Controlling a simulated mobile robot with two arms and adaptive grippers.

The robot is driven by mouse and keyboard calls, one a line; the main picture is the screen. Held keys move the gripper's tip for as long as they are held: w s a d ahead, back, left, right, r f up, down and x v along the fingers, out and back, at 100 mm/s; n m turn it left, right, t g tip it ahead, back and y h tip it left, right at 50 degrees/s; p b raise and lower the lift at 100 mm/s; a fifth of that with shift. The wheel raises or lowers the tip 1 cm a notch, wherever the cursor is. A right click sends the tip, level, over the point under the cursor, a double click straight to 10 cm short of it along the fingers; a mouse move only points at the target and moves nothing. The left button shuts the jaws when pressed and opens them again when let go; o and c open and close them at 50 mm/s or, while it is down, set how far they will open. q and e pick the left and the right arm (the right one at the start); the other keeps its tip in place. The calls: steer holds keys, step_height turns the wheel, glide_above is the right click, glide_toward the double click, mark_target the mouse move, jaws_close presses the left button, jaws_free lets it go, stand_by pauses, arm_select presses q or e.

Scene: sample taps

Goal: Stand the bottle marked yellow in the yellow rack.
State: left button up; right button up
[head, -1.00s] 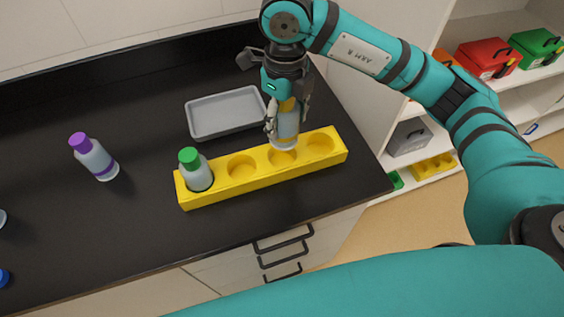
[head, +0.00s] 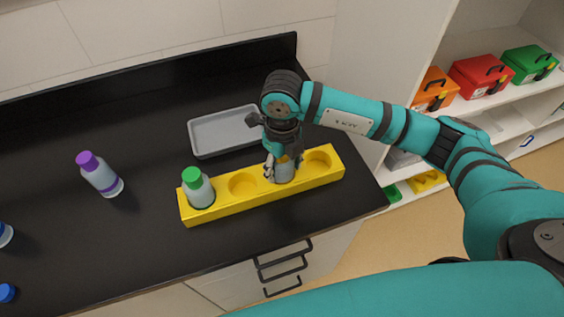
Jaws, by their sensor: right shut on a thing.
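The yellow rack (head: 226,206) lies on the black counter, a long block with a row of round wells. The yellow-marked bottle (head: 284,172) is in my right gripper (head: 283,165), which is shut on it. The bottle is upright, with its lower part in the well second from the right. The fingers and wrist hide most of its top. A green-capped bottle (head: 198,188) stands in the leftmost well. The wells on either side of the held bottle are empty. My left gripper is not in view.
A grey tray (head: 196,136) lies behind the rack. A purple-capped bottle (head: 100,174) stands at left, and blue-capped items (head: 7,292) show at the left edge. Shelves with an orange case (head: 433,90), a red case (head: 481,76) and a green case (head: 529,64) stand at right.

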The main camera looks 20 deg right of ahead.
steer(key=shift+f, duration=0.2)
steer(key=o, duration=1.3)
steer(key=shift+r, duration=0.1)
steer(key=shift+o, duration=0.2)
steer(key=shift+r, duration=0.15)
step_height(320, 180, up, 11)
steer(key=b, duration=0.3)
steer(key=shift+r, duration=0.55)
